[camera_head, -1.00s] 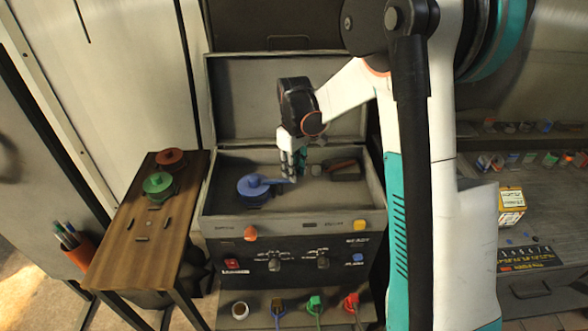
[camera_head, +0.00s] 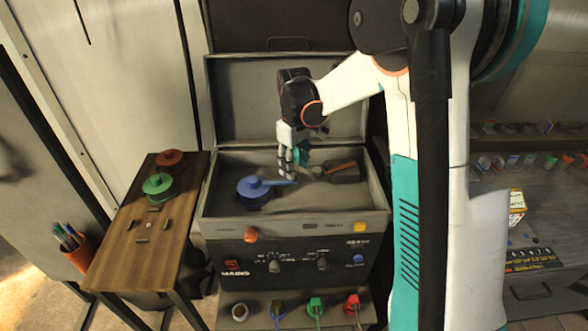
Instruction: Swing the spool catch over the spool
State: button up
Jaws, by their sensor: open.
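The blue spool (camera_head: 253,190) sits at the left inside the open machine box. A slim blue arm (camera_head: 281,183), which looks like the spool catch, reaches right from the spool's top toward my gripper; whether it lies over the spool or beside it is hard to tell. My gripper (camera_head: 291,172) points down with open fingers above the box floor, just above the arm's right end. I cannot tell whether the fingers touch the arm.
The raised lid (camera_head: 240,95) stands behind the box. A dark block with a red-brown part (camera_head: 343,171) lies right of my gripper. A wooden side table (camera_head: 125,240) at left carries a green spool (camera_head: 158,187) and a red spool (camera_head: 171,160). Knobs line the front panel.

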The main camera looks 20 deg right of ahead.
notch_tip(320, 180, up, 10)
jog(key=shift+f, duration=0.2)
dwell(0.3)
jog(key=s+a+r+m+t+b, duration=0.1)
jog(key=s+a+r+t, duration=0.1)
jog(key=s, duration=0.5)
jog(key=s+a+r+m+t+b, duration=0.1)
jog(key=s+r+m+t, duration=0.15)
jog(key=s, duration=0.45)
jog(key=s+a+f+m+t, duration=0.1)
jog(key=s+f, duration=0.1)
jog(key=s, duration=0.4)
jog(key=s+a+f+m+t, duration=0.1)
jog(key=s+f, duration=0.1)
jog(key=s, duration=0.4)
jog(key=shift+s+f+t+b, duration=0.3)
jog(key=shift+f+t+b, duration=0.05)
jog(key=shift+b, duration=0.05)
jog(key=shift+d, duration=0.1)
